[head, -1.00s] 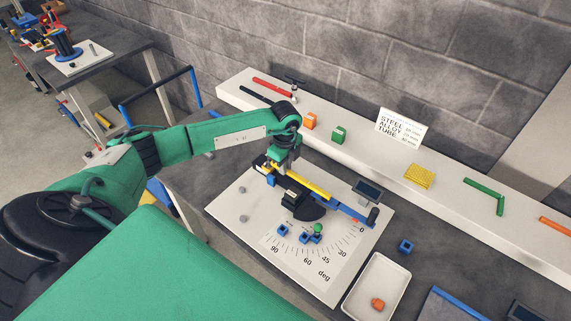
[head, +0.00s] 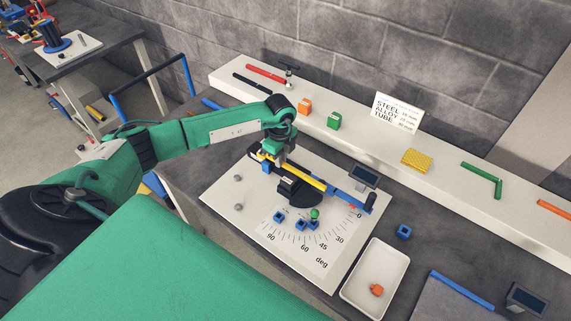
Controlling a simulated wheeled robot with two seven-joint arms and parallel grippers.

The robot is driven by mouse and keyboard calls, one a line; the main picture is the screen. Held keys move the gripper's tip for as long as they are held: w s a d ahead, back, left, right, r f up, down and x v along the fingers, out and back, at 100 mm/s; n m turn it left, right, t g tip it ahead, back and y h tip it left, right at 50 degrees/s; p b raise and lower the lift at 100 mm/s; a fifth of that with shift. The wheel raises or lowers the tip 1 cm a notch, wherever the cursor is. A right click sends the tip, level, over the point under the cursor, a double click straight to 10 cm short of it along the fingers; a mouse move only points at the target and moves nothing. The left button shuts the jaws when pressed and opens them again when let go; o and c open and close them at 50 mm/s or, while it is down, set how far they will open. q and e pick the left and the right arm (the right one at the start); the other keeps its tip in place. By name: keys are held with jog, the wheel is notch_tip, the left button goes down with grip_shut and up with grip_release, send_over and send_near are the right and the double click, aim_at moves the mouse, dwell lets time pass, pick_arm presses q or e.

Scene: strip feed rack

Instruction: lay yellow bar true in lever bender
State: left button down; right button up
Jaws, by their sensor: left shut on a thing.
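The lever bender stands on a white plate (head: 240,218) with a degree scale, a black round former (head: 292,193) and a blue lever arm (head: 347,199) that ends in a black knob near the 0 mark. The yellow bar (head: 309,181) lies along the bender, between the former and the wall side, roughly in line with the blue lever. My left gripper (head: 272,161) points down at the bar's left end and is shut on the yellow bar. The fingertips partly hide that end, so I cannot tell how closely the bar sits against its stops. My right gripper is out of view.
A white shelf (head: 355,141) along the wall holds red and black bars, orange and green blocks, a sign (head: 398,112), a yellow block and a bent green bar (head: 484,180). A white tray (head: 376,257) with an orange piece and a loose blue block (head: 403,231) lie right of the plate.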

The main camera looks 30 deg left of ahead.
pick_arm(q)
jog(key=shift+f+b, duration=0.35)
jog(key=shift+f, duration=0.2)
jog(key=shift+f+b, duration=0.35)
jog(key=shift+f, duration=0.15)
jog(key=c, duration=1.4)
grip_release()
jog(key=shift+o, duration=0.3)
notch_tip(320, 180, up, 14)
jog(key=b, duration=0.4)
